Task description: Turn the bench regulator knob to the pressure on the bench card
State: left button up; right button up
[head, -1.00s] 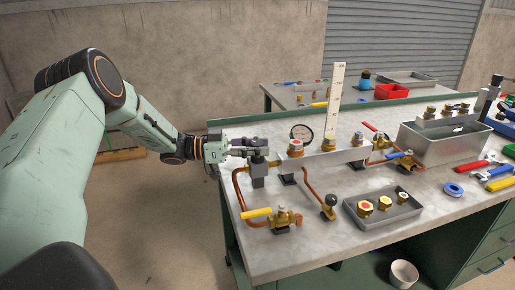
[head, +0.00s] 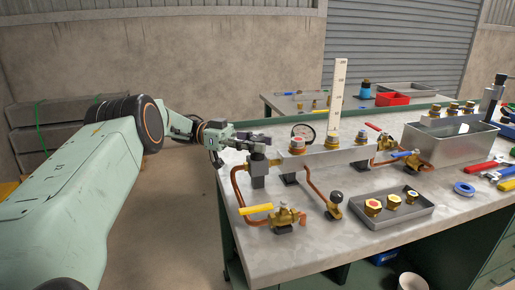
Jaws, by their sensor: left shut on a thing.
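My left gripper (head: 262,139) reaches in from the left and is shut at the top of the bench regulator (head: 258,170), a grey block at the left end of the manifold bar. The dark regulator knob (head: 258,149) is between or just under the fingers, which partly hide it. A round pressure gauge (head: 302,131) stands behind the bar; its reading is too small to tell. My right gripper is out of view.
A tall white scale (head: 337,95) stands behind the bar. A yellow-handled valve (head: 257,209), copper pipes and a grey tray (head: 402,212) of brass fittings lie in front. A metal bin (head: 450,146) and wrenches are at right.

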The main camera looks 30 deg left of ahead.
aim_at(257, 138)
pick_arm(q)
jog(key=shift+r, duration=0.2)
dwell(0.3)
jog(key=o, duration=1.2)
jog(key=shift+f, duration=0.1)
notch_tip(257, 138, up, 10)
